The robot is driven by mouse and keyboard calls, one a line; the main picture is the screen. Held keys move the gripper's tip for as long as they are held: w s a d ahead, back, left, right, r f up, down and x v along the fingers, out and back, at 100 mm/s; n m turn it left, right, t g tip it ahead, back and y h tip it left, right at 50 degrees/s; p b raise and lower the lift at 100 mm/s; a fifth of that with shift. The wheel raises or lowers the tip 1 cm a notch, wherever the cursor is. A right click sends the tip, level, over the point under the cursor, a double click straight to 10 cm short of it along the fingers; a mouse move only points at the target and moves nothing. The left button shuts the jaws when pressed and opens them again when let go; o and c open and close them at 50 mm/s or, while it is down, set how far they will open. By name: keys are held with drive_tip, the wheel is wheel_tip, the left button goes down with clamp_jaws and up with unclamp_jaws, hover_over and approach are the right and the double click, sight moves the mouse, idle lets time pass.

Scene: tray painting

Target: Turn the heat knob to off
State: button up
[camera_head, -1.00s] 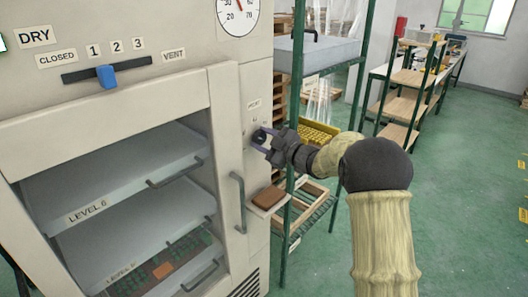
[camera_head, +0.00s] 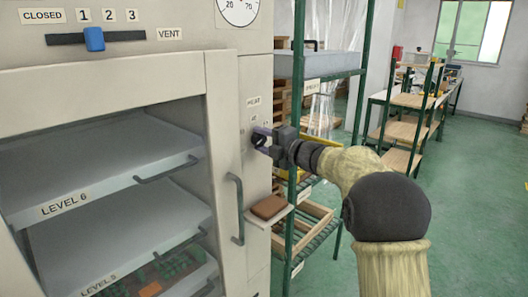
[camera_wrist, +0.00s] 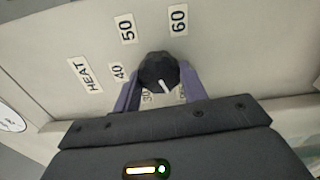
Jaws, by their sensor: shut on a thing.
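The dark heat knob (camera_wrist: 157,68) sits on the dryer's pale front panel, with labels HEAT, 40, 50, 60 and 30 around it. My gripper (camera_wrist: 158,86) is shut on the knob, one purple finger on each side. In the head view my gripper (camera_head: 263,143) reaches the panel from the right, and the knob (camera_head: 257,140) is mostly hidden by the fingers.
Left of the knob is the dryer's open front with trays (camera_head: 100,165) and a vertical handle (camera_head: 237,208). A small shelf with a brown block (camera_head: 269,207) juts out below my gripper. A green rack (camera_head: 297,130) stands close behind my wrist.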

drive_tip(key=shift+a+f+n+b, duration=0.1)
drive_tip(key=shift+f+n+b, duration=0.1)
drive_tip(key=shift+n+b, duration=0.8)
drive_tip(key=o, duration=1)
drive_tip(key=shift+r, duration=0.1)
drive_tip(key=shift+s, duration=0.1)
drive_tip(key=v, duration=1.7)
drive_tip(key=shift+d, duration=0.25)
